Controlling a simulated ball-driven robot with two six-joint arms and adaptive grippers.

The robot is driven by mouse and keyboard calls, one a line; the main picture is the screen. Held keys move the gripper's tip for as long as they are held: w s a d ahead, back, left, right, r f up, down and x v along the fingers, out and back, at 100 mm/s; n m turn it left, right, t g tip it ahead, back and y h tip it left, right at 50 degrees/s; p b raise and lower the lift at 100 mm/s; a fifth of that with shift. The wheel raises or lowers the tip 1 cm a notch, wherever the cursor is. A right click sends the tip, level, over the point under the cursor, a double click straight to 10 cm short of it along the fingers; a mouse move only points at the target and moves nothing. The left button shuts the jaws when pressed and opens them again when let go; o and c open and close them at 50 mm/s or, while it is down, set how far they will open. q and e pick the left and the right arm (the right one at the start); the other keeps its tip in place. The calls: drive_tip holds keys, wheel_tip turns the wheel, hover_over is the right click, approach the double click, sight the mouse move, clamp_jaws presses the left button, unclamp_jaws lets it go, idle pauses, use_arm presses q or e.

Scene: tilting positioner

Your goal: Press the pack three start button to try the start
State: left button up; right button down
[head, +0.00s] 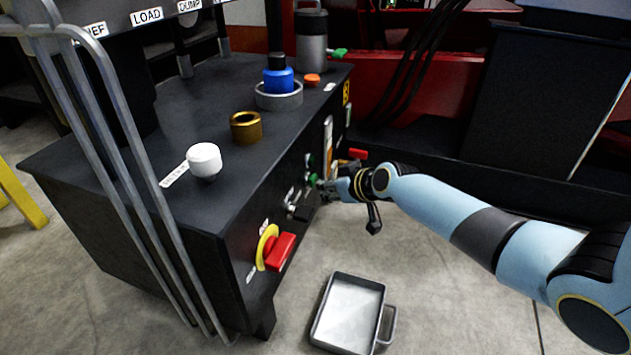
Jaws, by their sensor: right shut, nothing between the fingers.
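Small green buttons show on the dark front panel of the cabinet, an upper one (310,160) and a lower one (312,179). I cannot read which one is the pack three start button. My right gripper (323,188) is shut and empty, its tips at the panel right beside the lower green button. I cannot tell whether the tips touch the button. My right arm reaches in from the right. My left gripper is not in view.
A red rotary switch (279,251) on a yellow plate sits lower on the panel. The cabinet top (110,150) holds a white knob (204,158), a brass ring (246,127) and a blue cap (279,80). A metal tray (349,314) lies on the floor. Grey pipes cross the left.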

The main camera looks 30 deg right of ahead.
drive_tip(key=shift+s+d, duration=0.4)
drive_tip(key=shift+s, duration=0.1)
drive_tip(key=shift+s+d, duration=0.1)
drive_tip(key=shift+s+d+b, duration=0.3)
drive_tip(key=shift+s+d, duration=1.25)
drive_tip(key=shift+s, duration=0.25)
